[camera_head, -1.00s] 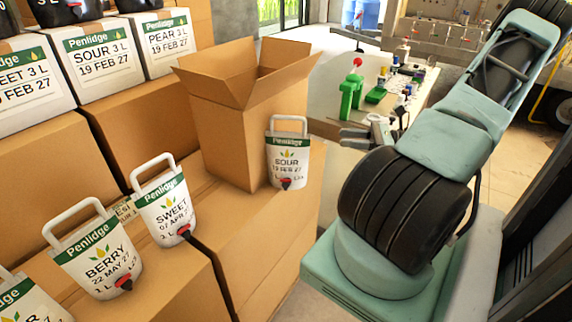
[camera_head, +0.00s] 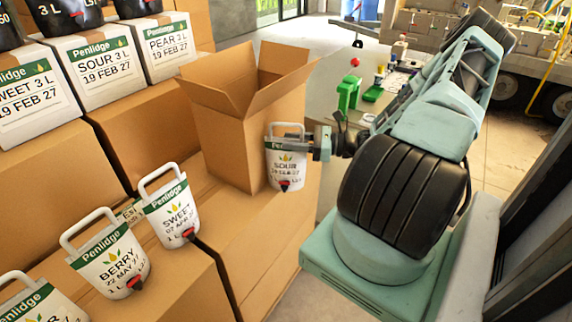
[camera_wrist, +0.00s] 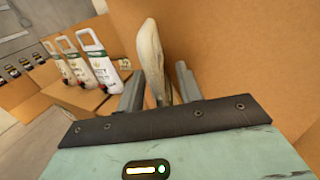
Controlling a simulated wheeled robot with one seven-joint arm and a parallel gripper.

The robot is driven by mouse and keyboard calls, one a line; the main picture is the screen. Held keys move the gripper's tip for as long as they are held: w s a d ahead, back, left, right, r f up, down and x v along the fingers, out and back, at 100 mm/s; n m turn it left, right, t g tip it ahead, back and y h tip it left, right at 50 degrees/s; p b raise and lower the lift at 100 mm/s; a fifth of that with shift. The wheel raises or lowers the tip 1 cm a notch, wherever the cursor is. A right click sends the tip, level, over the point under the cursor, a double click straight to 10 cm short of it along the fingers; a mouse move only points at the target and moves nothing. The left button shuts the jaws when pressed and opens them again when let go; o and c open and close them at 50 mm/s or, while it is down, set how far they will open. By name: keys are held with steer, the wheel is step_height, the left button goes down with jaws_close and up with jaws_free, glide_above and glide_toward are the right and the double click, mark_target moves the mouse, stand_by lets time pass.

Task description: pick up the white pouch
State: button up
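The white pouch (camera_head: 286,170) is labelled SOUR, with a green band, a handle on top and a red tap low on its front. It stands upright on a cardboard box, beside the open carton. My gripper (camera_head: 318,143) is at its right edge in the head view, covering part of the green band. In the wrist view the pouch (camera_wrist: 151,58) shows edge-on between the two fingers of my gripper (camera_wrist: 160,88). The fingers are apart, with a gap visible on the right finger's side.
The open carton (camera_head: 228,125) stands right behind the pouch. More white pouches, SWEET (camera_head: 172,213) and BERRY (camera_head: 112,262) among them, stand at the lower left. Labelled white boxes (camera_head: 105,80) line the upper left. A cluttered table (camera_head: 372,106) is behind my arm.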

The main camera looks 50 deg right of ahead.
steer(key=shift+w+a, duration=0.2)
steer(key=shift+w, duration=0.05)
jaws_close()
steer(key=shift+r, duration=0.1)
stand_by(1.2)
